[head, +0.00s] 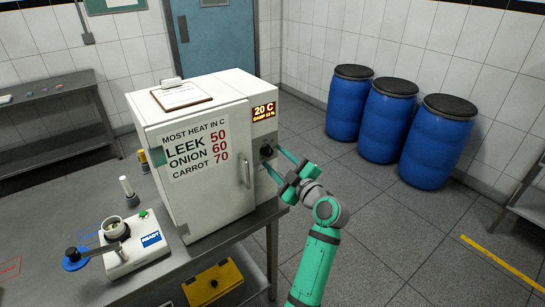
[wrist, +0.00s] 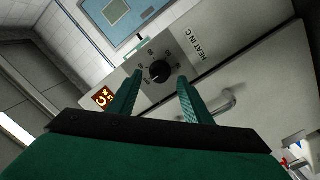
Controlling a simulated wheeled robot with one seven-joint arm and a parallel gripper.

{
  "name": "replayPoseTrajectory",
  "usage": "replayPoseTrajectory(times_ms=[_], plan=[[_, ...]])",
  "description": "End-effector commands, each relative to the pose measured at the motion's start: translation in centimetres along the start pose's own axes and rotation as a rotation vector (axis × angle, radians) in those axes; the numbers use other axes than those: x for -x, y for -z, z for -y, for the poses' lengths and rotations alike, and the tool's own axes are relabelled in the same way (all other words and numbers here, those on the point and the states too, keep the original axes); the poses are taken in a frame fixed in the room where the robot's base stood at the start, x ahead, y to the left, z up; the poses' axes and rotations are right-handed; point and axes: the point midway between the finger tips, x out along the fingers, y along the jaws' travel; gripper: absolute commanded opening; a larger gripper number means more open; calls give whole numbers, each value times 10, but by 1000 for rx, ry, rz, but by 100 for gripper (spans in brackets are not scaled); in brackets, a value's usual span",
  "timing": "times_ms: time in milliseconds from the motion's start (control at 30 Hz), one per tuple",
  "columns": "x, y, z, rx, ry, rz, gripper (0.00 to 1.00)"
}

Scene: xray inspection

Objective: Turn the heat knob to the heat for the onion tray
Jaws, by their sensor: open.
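The heat knob (wrist: 160,72) is a black dial on a grey panel with a number scale around it and the label "HEAT IN C" beside it. In the head view the knob (head: 267,151) is on the right side of the white cabinet (head: 215,185). The display (head: 264,111) above it reads "20 C" with a smaller damp line. A sign (head: 196,150) on the cabinet door lists LEEK 50, ONION 60, CARROT 70. My gripper (head: 279,161) is open, its fingers pointing at the knob. In the wrist view the gripper (wrist: 158,88) has one finger either side of the knob; contact is not visible.
The cabinet stands on a metal table (head: 60,235) with a weighing device (head: 135,245) at its left. A door handle (head: 245,170) sticks out near my gripper. Blue barrels (head: 390,120) stand behind at right. The floor between is clear.

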Motion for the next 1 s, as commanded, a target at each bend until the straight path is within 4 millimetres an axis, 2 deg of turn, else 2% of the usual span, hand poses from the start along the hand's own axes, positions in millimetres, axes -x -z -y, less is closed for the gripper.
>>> replayPoseTrajectory(times_ms=[200,533,567,700,733,1000], plan=[[-20,0,0,-1,0,0,45],[-24,0,0,0,0,1,45],[-24,-1,0,0,0,1,43],[-23,-1,0,-1,0,1,9],[-23,-1,0,-1,0,1,4],[-23,-1,1,-18,2,2,4]])
